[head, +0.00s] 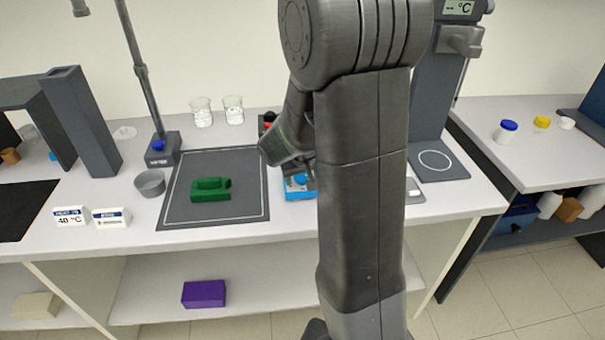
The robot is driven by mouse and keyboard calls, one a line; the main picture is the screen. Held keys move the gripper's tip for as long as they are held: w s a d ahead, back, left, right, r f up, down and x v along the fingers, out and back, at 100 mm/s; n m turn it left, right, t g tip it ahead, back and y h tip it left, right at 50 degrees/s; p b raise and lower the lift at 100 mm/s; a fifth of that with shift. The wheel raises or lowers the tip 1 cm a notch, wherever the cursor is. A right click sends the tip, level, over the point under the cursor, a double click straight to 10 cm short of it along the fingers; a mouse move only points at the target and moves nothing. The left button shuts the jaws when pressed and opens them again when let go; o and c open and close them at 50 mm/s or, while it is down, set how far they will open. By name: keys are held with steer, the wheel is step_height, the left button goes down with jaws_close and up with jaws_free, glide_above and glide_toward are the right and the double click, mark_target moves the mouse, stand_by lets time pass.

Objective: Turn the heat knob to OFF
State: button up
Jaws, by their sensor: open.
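My arm stands large in the middle of the head view and bends down to the bench. My gripper (306,177) is small and partly hidden behind the arm, just above a blue device (297,188). It is open; I cannot tell whether it touches the device. I cannot make out the heat knob or its OFF mark; it may be hidden behind my arm. A dark stand with a display reading "-- °C" (459,8) rises right of my arm, over a plate with a white ring (434,160).
A green block-like object (210,189) lies on a dark mat (245,210). A grey bowl (150,183), a "40 °C" card (70,217) and a blue-topped post base (160,153) stand left. Two beakers (233,109) stand behind. A side bench holds small jars (507,130).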

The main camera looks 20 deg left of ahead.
steer(key=c, duration=1)
steer(key=shift+f+n+b, duration=0.1)
steer(key=shift+n+b, duration=0.2)
steer(key=shift+b, duration=0.05)
steer(key=n+b, duration=0.2)
steer(key=shift+n+t, duration=0.3)
steer(key=n+b, duration=0.3)
steer(key=n, duration=0.2)
steer(key=shift+t+h, duration=0.4)
steer(key=o, duration=1)
